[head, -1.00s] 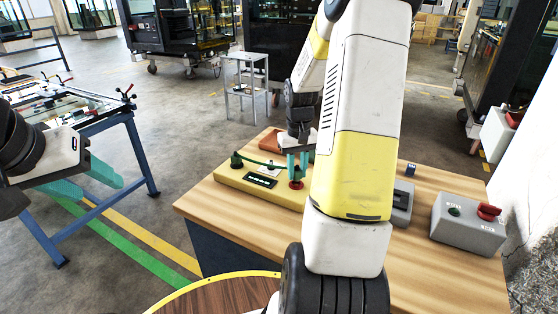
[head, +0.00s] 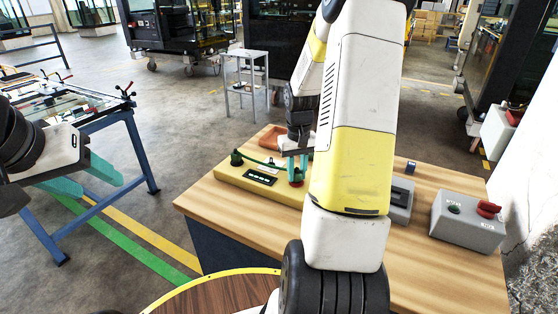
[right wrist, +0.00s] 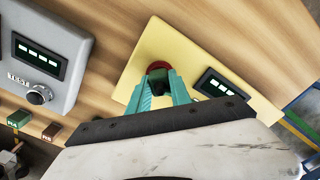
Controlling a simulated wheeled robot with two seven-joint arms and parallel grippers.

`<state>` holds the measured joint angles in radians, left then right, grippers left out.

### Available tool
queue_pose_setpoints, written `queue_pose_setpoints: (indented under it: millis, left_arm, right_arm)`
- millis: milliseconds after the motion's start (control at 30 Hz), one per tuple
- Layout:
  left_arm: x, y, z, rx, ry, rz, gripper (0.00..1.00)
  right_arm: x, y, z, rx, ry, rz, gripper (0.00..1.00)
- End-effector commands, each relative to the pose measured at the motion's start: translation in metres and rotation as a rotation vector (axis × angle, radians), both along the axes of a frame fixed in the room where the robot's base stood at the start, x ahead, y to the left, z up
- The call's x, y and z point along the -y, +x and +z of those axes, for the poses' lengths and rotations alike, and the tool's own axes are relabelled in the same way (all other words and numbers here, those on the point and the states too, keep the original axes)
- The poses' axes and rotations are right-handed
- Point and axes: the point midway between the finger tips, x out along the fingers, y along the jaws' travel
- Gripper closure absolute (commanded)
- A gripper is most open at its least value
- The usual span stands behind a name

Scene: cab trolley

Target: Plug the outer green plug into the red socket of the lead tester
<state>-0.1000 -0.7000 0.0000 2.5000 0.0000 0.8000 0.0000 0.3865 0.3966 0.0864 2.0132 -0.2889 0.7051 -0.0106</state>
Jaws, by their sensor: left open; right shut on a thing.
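The yellow lead tester (head: 228,175) lies on the wooden table, with a small display (head: 260,178). A dark green plug (head: 236,158) stands at its left end, and a green lead runs from it towards my right gripper. My right gripper (head: 296,176) points down over the red socket (head: 296,184). Its teal fingers are shut on a dark green plug (right wrist: 159,86), directly at the red socket (right wrist: 158,66) in the right wrist view. The fingers hide how deep the plug sits. My left gripper (head: 95,180) is open and empty, left of the table.
A grey box with a red knob (head: 468,226) stands at the table's right. Another grey box (head: 400,203) is partly behind my right arm; a grey unit with display and knob (right wrist: 45,50) shows in the wrist view. An orange-brown item (head: 271,138) lies behind the tester.

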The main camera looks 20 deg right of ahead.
Motion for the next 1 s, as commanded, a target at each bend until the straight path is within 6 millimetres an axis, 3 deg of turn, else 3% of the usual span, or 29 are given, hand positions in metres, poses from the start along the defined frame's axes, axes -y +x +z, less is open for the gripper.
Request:
queue_pose_setpoints:
  millis: [33,67,200,567,1000]
  left_arm:
    - [0.0,0.0,0.0,0.0,0.0,0.0,0.45]
    - [0.0,0.0,0.0,0.0,0.0,0.0,0.45]
    - [0.0,0.0,0.0,0.0,0.0,0.0,0.45]
    - [0.0,0.0,0.0,0.0,0.0,0.0,0.45]
    - [0.0,0.0,0.0,0.0,0.0,0.0,0.45]
  right_arm:
    - [0.0,0.0,-0.001,-0.001,0.0,0.0,1.0]
    - [0.0,0.0,-0.001,-0.001,0.0,0.0,0.74]
    - [0.0,0.0,-0.001,0.0,0.0,0.0,0.5]
    - [0.0,0.001,0.004,0.002,-0.001,0.0,0.5]
    - [0.0,0.001,0.07,0.003,-0.001,0.0,0.5]
